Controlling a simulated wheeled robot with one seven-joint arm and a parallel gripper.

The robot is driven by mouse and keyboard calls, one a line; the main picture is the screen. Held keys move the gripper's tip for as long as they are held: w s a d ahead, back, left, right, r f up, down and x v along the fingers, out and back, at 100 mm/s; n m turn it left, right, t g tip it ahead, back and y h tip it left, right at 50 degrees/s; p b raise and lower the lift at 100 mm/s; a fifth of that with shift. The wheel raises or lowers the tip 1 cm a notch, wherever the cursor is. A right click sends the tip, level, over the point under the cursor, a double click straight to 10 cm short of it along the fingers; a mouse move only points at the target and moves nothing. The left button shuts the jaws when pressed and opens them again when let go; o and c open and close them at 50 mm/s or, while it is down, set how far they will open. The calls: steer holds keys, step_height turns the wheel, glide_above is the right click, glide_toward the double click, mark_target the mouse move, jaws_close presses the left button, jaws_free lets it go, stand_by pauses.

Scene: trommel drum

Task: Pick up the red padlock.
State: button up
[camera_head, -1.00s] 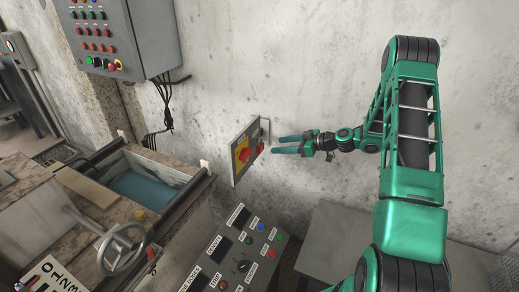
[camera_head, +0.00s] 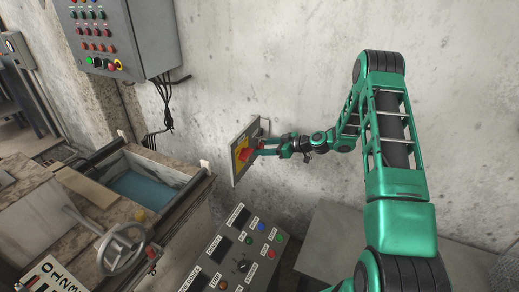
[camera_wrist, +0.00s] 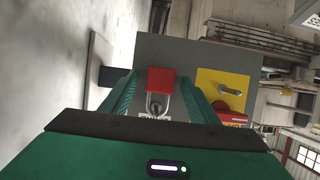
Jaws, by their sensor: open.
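The red padlock (camera_wrist: 160,79) shows in the wrist view, with its metal shackle beneath the red body in the picture. It is by the grey panel (camera_wrist: 185,48) on the wall. My gripper (camera_wrist: 161,86) is open, with one green finger on each side of the padlock. I cannot tell whether either finger touches it. In the head view my gripper (camera_head: 262,147) reaches left to the wall panel (camera_head: 236,170), and its fingers largely hide the padlock there.
A yellow plate (camera_wrist: 209,84) with a metal part and a red part sits close beside the right finger. In the head view a grey control box (camera_head: 125,38) hangs above left, a labelled button console (camera_head: 232,258) stands below, and a handwheel (camera_head: 122,250) is lower left.

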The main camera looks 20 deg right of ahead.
steer(key=c, duration=1.2)
steer(key=shift+r, duration=0.1)
steer(key=shift+r, duration=0.55)
steer(key=shift+s+d+r, duration=0.15)
steer(key=shift+d, duration=0.1)
steer(key=s+d, duration=1.2)
steer(key=shift+s+d, duration=0.1)
steer(key=shift+s, duration=0.1)
steer(key=shift+r, duration=0.4)
steer(key=shift+s+d, duration=1.65)
steer(key=shift+d, duration=0.05)
